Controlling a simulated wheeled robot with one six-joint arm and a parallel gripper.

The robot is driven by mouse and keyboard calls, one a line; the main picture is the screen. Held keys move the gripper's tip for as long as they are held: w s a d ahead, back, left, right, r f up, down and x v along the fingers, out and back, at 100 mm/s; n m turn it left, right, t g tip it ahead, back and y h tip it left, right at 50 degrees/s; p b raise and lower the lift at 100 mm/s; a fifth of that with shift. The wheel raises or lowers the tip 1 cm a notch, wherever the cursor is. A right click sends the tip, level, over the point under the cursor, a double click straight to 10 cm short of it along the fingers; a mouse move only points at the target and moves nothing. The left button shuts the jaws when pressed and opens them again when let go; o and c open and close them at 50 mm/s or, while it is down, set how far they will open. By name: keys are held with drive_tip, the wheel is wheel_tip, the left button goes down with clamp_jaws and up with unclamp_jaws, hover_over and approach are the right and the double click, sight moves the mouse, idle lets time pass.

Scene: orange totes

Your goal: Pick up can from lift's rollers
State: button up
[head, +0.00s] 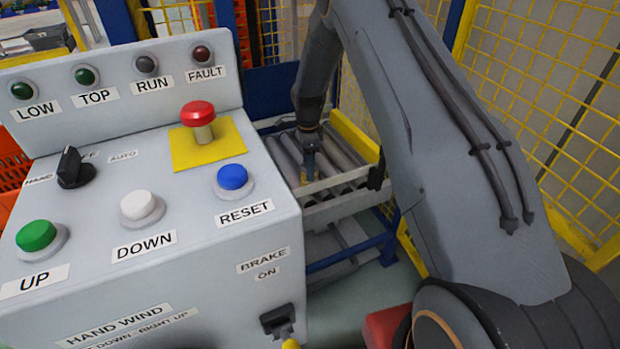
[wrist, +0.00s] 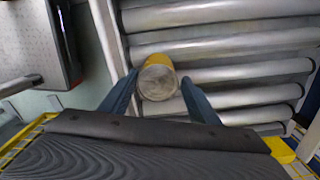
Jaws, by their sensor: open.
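The can (wrist: 157,79) is yellow with a dull metal end and rests on the lift's rollers (wrist: 235,45) in the wrist view. My gripper (wrist: 160,92) is open, with one blue finger on each side of the can. A gap shows between the can and the right finger; the left finger is closer, and I cannot tell if it touches. In the head view my gripper (head: 308,160) reaches down to the rollers (head: 342,160). A bit of yellow shows at its tip there, mostly hidden by the gripper.
A grey control box (head: 150,190) with buttons fills the left of the head view, close to the lift. A pale rail (head: 340,184) edges the rollers' near side. Yellow mesh fencing (head: 560,110) stands at the right, and an orange tote (head: 12,170) at far left.

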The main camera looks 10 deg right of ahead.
sight(304, 181)
drive_tip(key=shift+s+f+p, duration=0.15)
drive_tip(key=shift+f+p, duration=0.15)
drive_tip(key=shift+f, duration=2.8)
drive_tip(key=c, duration=1.1)
